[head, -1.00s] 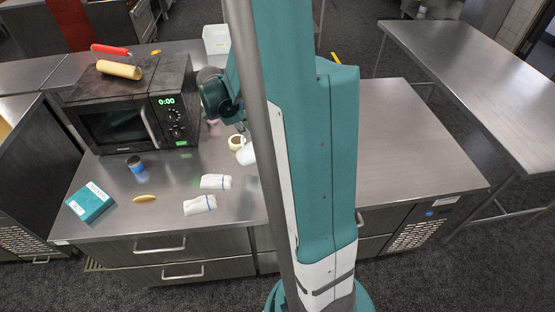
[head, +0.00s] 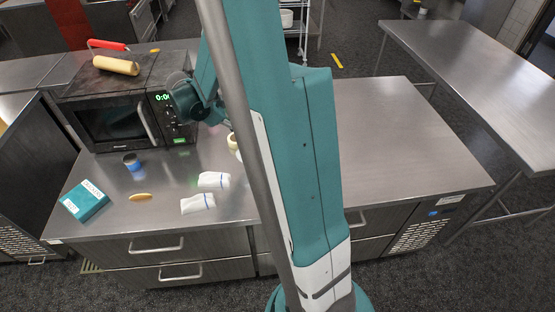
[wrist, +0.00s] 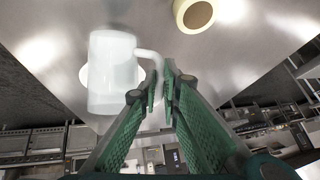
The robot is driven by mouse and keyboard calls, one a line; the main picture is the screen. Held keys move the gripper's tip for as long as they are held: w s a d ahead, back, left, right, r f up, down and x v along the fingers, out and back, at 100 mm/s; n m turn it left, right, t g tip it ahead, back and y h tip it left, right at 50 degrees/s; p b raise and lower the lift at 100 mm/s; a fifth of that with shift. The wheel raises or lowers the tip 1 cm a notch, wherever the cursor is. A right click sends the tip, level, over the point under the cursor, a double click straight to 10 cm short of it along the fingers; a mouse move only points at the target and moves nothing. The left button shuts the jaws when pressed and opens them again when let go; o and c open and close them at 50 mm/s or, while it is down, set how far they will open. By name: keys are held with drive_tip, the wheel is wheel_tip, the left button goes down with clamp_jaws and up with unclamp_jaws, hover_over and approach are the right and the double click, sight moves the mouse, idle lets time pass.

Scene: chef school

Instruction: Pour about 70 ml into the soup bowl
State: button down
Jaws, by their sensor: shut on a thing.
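In the wrist view my gripper (wrist: 160,82) is shut on the handle of a pale, translucent jug (wrist: 112,75). The jug hangs to the left of the fingers. Its contents cannot be made out. A round white rim (wrist: 84,75) shows partly behind the jug; it may be the soup bowl, but the jug covers most of it.
A cream cup-like thing (wrist: 195,12) stands near the jug; its edge also shows in the head view (head: 232,144). A microwave (head: 115,120) stands at the left with a rolling pin (head: 115,65) on top. White packets (head: 213,180) lie in front. The counter's right side (head: 400,140) is clear.

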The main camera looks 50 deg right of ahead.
drive_tip(key=shift+w+a+f+n+g+h+b, duration=0.25)
drive_tip(key=shift+w+a+f+g+h+b, duration=0.75)
drive_tip(key=shift+b, duration=1.2)
drive_tip(key=shift+w+a+f+n+g+h+b, duration=0.35)
drive_tip(key=shift+w+f+h+b, duration=0.2)
drive_tip(key=shift+f+b, duration=1.35)
drive_tip(key=shift+w+a+f+n+g+h+b, duration=0.2)
drive_tip(key=shift+w+a+f+g+h+b, duration=0.5)
drive_tip(key=shift+b, duration=1.85)
drive_tip(key=shift+d+f, duration=0.1)
drive_tip(key=shift+f, duration=0.1)
